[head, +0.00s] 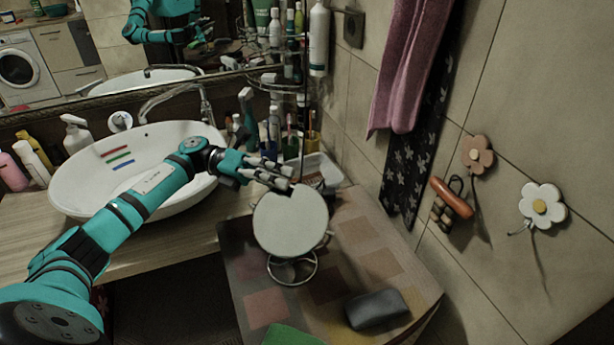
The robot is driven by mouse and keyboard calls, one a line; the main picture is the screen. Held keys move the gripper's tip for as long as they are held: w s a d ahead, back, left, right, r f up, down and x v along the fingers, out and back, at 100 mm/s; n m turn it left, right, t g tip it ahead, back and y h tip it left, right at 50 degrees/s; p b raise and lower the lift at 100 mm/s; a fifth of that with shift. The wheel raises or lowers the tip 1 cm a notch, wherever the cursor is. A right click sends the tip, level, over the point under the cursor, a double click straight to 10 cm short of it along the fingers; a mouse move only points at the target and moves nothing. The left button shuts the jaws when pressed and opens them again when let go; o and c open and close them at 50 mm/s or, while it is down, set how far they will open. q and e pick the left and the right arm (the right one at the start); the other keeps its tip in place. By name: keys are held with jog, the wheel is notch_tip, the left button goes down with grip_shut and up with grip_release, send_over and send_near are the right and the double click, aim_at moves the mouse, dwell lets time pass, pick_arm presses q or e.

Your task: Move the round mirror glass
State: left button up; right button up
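The round mirror glass (290,222) is a pale grey disc on a metal stand with a ring-shaped base (292,268). It stands on the patterned cabinet top to the right of the basin. My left gripper (284,178) reaches in from the left, with its fingers at the upper edge of the mirror. The fingers look spread, with a gap between them. The fingertips overlap the mirror's top rim in this view; I cannot tell whether they touch it. My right gripper is not in view.
A white vessel basin (75,185) with a faucet (205,105) sits on a wooden counter (150,240). A dark box-like object (376,309) and a green item (292,336) are near the cabinet's front. Cups and bottles crowd behind the mirror. A tiled wall borders the right.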

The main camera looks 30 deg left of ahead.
aim_at(306, 187)
pick_arm(q)
jog(key=d+p, duration=0.1)
jog(key=d, duration=0.3)
jog(key=shift+d+r, duration=0.15)
jog(key=shift+r, duration=0.05)
jog(key=shift+d+f+p, duration=0.15)
jog(key=shift+d+p, duration=0.25)
jog(key=shift+d, duration=0.05)
jog(key=c, duration=0.6)
grip_shut()
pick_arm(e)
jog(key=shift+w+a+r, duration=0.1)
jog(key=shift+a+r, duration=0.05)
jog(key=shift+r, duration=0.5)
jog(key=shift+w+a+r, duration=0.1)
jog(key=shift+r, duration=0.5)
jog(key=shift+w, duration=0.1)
